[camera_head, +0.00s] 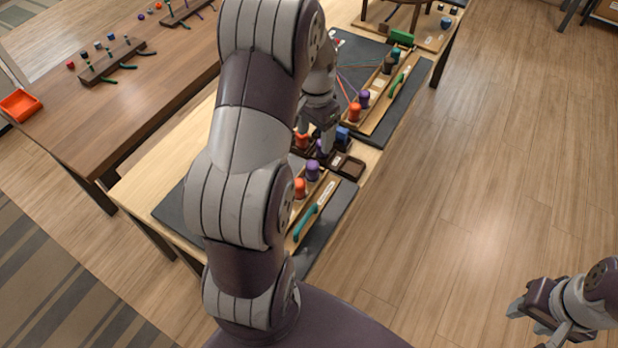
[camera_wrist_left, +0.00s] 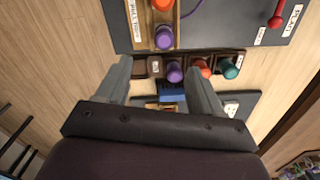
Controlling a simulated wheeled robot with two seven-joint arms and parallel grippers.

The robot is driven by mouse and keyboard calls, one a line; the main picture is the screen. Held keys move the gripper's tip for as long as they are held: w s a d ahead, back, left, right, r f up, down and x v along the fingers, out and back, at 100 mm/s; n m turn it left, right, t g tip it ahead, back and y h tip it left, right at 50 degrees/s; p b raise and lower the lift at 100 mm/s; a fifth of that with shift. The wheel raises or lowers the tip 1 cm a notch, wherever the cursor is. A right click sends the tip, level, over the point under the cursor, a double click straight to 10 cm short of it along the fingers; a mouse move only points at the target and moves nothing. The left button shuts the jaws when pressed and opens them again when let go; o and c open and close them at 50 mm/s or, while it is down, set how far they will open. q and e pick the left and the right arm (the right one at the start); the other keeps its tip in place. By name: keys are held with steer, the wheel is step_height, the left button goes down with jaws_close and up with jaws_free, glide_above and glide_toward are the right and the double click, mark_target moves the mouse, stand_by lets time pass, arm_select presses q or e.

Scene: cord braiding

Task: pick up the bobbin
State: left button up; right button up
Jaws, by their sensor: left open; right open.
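My left gripper (camera_head: 322,140) is over the table, pointing down, largely masked by my own arm in the head view. In the left wrist view it is open (camera_wrist_left: 160,76), with a purple bobbin (camera_wrist_left: 174,72) between or just beyond its fingertips, nearer the right finger. I cannot tell whether it touches. That bobbin is in a dark compartment tray (camera_wrist_left: 243,57), beside an orange bobbin (camera_wrist_left: 200,68) and a teal bobbin (camera_wrist_left: 230,69). Another purple bobbin (camera_wrist_left: 164,38) stands on a wooden rack. My right gripper (camera_head: 528,322) is open and empty at lower right, above the floor.
A blue block (camera_wrist_left: 172,93) lies near the tray, between the fingers in the picture. The head view shows wooden racks with more bobbins (camera_head: 364,98) on dark mats, and a brown table (camera_head: 150,75) with an orange bin (camera_head: 20,105). The floor at right is clear.

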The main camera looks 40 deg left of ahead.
mark_target(311, 166)
arm_select(q)
steer(key=f, duration=0.4)
steer(key=f+p, duration=0.1)
steer(key=f, duration=0.3)
steer(key=f+p, duration=0.1)
steer(key=f, duration=0.3)
steer(key=shift+s+a+f, duration=0.25)
steer(key=shift+a+f, duration=0.05)
steer(key=shift+a, duration=0.1)
steer(key=shift+f, duration=0.15)
steer(key=c, duration=1.1)
